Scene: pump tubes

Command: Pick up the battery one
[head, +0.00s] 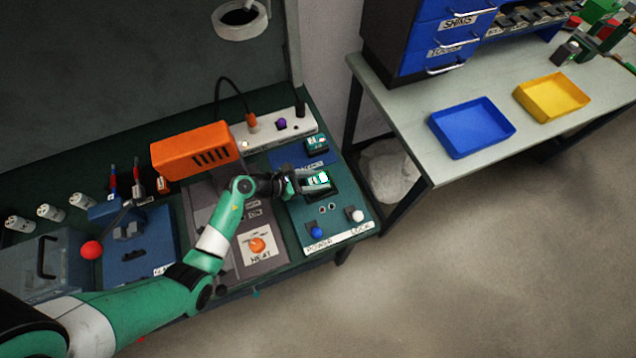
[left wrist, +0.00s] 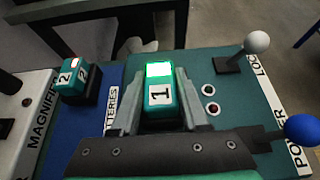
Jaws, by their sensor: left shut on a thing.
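Battery one (left wrist: 158,95) is a teal block with a white label "1" and a lit green top. It stands in the left wrist view between the two grey fingers of my left gripper (left wrist: 155,112), which is shut on it. In the head view the left gripper (head: 305,186) is at the battery (head: 323,178), over the teal power panel (head: 345,208). I cannot tell whether the battery's lower end is clear of the panel. Battery two (left wrist: 79,80), teal with a red light, stands apart on the blue batteries panel (left wrist: 105,122); it also shows in the head view (head: 316,144).
A blue-knobbed lever (left wrist: 300,130) and a white-knobbed lever (left wrist: 256,42) stand on the power panel close to the gripper. An orange box (head: 195,150) and a white power strip (head: 285,127) are behind. A blue tray (head: 470,127) lies on the right table.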

